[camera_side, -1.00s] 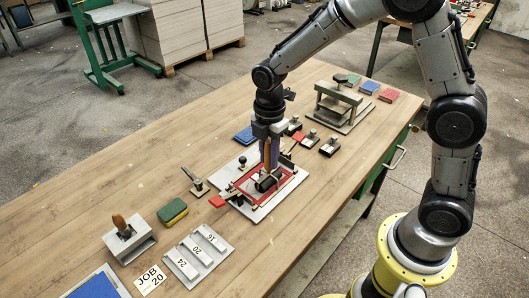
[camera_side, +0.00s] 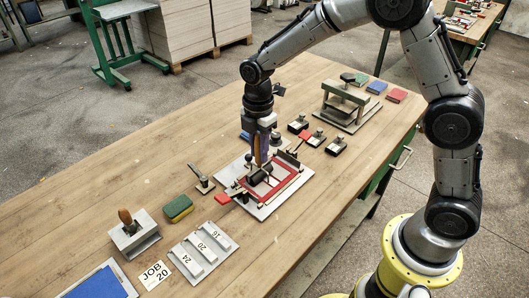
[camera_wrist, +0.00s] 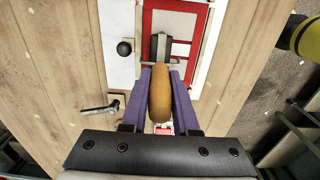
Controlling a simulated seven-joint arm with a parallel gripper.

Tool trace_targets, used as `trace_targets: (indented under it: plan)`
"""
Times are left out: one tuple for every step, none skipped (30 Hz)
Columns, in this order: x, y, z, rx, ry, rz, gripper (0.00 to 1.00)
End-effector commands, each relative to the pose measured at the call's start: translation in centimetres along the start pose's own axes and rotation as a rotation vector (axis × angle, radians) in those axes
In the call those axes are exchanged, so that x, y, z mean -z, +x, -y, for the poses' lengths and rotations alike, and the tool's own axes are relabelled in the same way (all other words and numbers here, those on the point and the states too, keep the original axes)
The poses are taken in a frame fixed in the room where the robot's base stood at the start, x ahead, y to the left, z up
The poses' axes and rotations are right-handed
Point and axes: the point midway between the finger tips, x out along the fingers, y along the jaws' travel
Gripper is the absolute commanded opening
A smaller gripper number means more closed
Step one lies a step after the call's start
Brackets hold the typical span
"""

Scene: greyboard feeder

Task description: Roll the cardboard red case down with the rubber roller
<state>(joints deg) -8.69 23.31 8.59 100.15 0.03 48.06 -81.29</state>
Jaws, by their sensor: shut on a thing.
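The red case (camera_side: 284,190) lies flat and open on a pale grey fixture board (camera_side: 265,212), with a lighter panel inside its red border. In the wrist view its red border (camera_wrist: 211,50) shows beyond and to the right of the fingers. My gripper (camera_side: 259,157) is shut on the wooden handle (camera_wrist: 160,95) of the rubber roller (camera_side: 257,177). The roller's dark head is low over the left part of the case. I cannot tell whether it touches. The fingers and handle hide part of the case.
A red-handled part (camera_side: 222,198) juts from the fixture's left edge. Several black-based tools and a press (camera_side: 347,100) stand behind right. The back-left table top is clear.

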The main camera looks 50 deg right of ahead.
Motion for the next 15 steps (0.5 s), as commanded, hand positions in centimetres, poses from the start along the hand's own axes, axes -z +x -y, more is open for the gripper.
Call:
trace_targets:
  plan:
    - [-0.1,0.1,-0.2,-0.006,0.0,0.001,0.0]
    - [-0.1,0.1,-0.2,-0.006,0.0,0.001,0.0]
    - [-0.1,0.0,-0.2,-0.006,0.0,0.001,0.0]
    - [-0.1,0.0,-0.2,-0.007,0.0,0.001,0.0]
    - [-0.1,0.0,-0.2,-0.007,0.0,0.001,0.0]
    - [-0.1,0.0,-0.2,-0.007,0.0,0.001,0.0]
    - [-0.1,0.0,-0.2,-0.007,0.0,0.001,0.0]
    - [-0.1,0.0,-0.2,-0.007,0.0,0.001,0.0]
    - [-0.1,-0.2,-0.2,-0.008,0.0,0.001,0.0]
    - [-0.1,-0.3,-0.2,-0.008,0.0,0.001,0.0]
    - [-0.1,-0.5,-0.3,-0.009,0.0,0.001,0.0]
    - [-0.1,-0.9,-0.3,-0.009,0.0,0.001,0.0]
    - [-0.1,-1.2,-0.3,-0.009,0.0,0.001,0.0]
    - [-0.1,-1.5,-0.3,-0.01,0.0,0.0,0.0]
    - [-0.1,-1.9,-0.3,-0.01,0.0,0.0,0.0]
